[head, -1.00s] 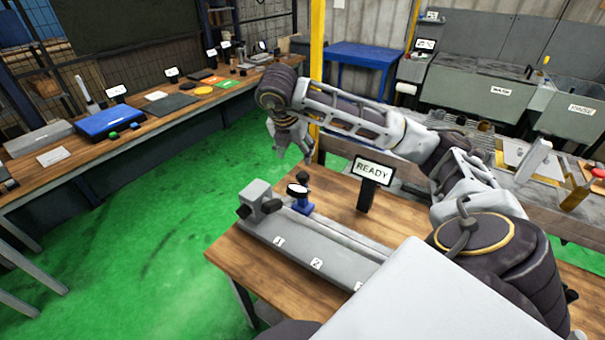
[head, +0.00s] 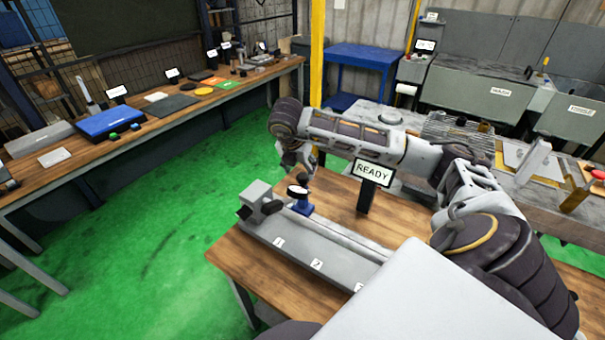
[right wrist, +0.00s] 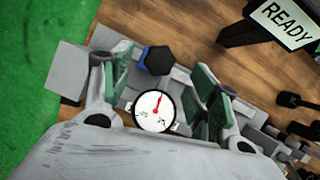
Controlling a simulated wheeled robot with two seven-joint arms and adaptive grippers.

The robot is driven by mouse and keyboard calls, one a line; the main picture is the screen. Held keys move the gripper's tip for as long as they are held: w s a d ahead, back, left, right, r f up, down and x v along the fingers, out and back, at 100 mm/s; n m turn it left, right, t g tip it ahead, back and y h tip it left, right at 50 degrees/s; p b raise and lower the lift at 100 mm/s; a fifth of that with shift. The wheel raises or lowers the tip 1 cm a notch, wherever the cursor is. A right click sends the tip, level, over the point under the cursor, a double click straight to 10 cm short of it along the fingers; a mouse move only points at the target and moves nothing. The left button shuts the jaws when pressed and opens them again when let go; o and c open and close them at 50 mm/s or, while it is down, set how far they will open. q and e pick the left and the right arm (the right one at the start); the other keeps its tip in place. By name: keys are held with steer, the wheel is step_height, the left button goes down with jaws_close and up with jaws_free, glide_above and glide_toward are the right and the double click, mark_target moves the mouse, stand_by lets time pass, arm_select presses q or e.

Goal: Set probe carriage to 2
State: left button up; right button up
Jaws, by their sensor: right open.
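The probe carriage (head: 301,207) is a small blue block with a round dial and a dark knob. It sits on a grey rail (head: 305,250) near its left end, beside a grey end block (head: 259,201). The rail bears label 1 (head: 279,243) and label 2 (head: 317,264); the carriage is by the label 1 end. My right gripper (head: 296,163) is open just above the carriage. In the right wrist view, the white dial (right wrist: 155,111) with a red needle shows between the green-padded fingers (right wrist: 160,90), not gripped. My left gripper is out of view.
A READY sign (head: 373,172) stands behind the rail on the wooden table (head: 340,193). A side bench (head: 170,110) with several items runs along the left. A grey counter (head: 500,195) with tools is at the right. Green floor lies between the benches.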

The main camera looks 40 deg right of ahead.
mark_target(303, 176)
steer(key=shift+p+x, duration=0.45)
steer(key=shift+x, duration=2.15)
jaws_close()
